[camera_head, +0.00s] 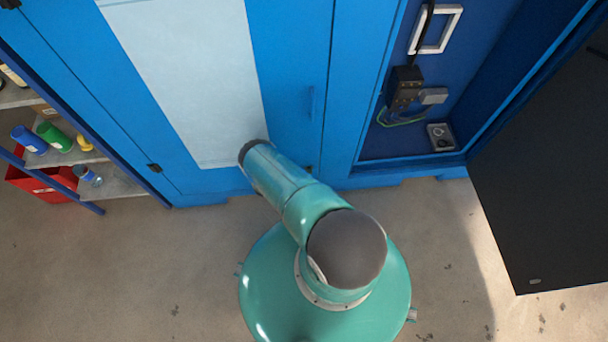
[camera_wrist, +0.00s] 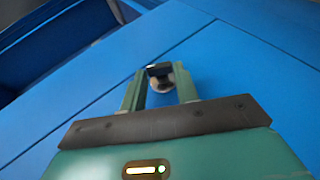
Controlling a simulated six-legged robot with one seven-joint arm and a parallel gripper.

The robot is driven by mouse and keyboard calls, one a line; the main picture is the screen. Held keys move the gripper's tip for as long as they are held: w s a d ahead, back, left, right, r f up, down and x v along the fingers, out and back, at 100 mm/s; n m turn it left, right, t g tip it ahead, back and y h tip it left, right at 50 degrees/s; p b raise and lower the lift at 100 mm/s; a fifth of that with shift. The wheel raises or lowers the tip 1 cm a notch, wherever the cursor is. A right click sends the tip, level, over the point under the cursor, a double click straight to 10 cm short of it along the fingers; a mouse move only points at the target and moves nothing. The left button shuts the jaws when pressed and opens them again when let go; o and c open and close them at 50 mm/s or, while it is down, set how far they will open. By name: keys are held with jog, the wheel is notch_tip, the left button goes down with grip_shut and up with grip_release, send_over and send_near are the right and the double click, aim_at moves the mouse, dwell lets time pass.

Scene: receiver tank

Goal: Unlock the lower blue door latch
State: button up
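The lower latch (camera_wrist: 160,78) shows in the wrist view as a small dark knob on a round silver base, set on the blue door (camera_wrist: 235,70). My gripper (camera_wrist: 160,70) is open, with one green finger on each side of the latch. I cannot tell whether the fingers touch it. In the head view the blue door (camera_head: 290,70) with its pale panel stands shut. My arm reaches to the lower part of this door and hides my gripper there.
Right of the door is an open bay (camera_head: 415,100) with a white-framed handle and a dark box. A black door panel (camera_head: 540,180) stands open at the right. A shelf (camera_head: 115,185) with bottles and a red bin (camera_head: 45,180) stand at the left. The near floor is clear.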

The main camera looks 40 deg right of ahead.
jog(key=o, duration=0.4)
jog(key=v, duration=1.3)
jog(key=shift+a+r, duration=0.2)
jog(key=shift+a, duration=0.15)
jog(key=shift+w, duration=0.1)
